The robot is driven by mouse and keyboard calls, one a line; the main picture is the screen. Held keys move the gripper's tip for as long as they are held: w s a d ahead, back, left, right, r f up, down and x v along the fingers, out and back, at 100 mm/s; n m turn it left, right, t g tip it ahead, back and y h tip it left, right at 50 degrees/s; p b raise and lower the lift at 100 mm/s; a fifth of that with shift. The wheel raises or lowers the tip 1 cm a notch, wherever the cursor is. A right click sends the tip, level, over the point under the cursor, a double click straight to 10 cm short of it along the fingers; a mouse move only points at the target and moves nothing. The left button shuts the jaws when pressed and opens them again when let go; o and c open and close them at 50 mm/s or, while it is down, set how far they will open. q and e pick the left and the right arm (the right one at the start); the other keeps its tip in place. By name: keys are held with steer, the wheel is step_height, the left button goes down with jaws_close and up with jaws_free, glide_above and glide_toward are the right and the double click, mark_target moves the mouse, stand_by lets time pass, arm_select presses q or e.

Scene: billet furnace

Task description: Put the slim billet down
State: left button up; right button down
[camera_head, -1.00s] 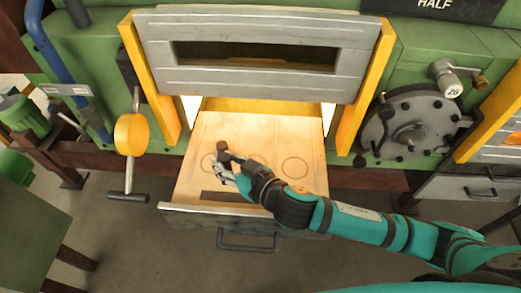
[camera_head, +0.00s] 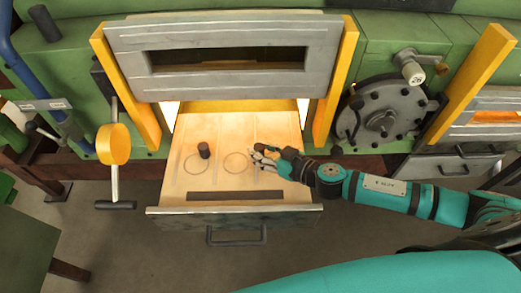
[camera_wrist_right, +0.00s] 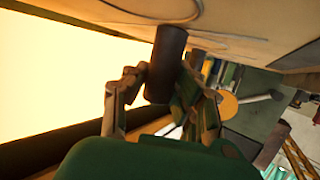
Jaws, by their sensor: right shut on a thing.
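My left gripper is not in view.
The grey furnace door (camera_head: 230,58) hangs above the glowing opening behind the drawer. A dark strip (camera_head: 235,196) lies near the drawer's front edge. A yellow-headed lever (camera_head: 113,144) hangs at the left. A round bolted hatch (camera_head: 383,117) is at the right.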

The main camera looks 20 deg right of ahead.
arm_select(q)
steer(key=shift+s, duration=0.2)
arm_select(e)
steer(key=shift+f, duration=0.15)
steer(key=c, duration=1.5)
jaws_free()
steer(key=shift+f, duration=0.1)
steer(key=shift+c, duration=0.2)
steer(key=o, duration=0.4)
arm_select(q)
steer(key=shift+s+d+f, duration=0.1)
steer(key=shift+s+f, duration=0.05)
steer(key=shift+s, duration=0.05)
arm_select(e)
steer(key=shift+o, duration=0.2)
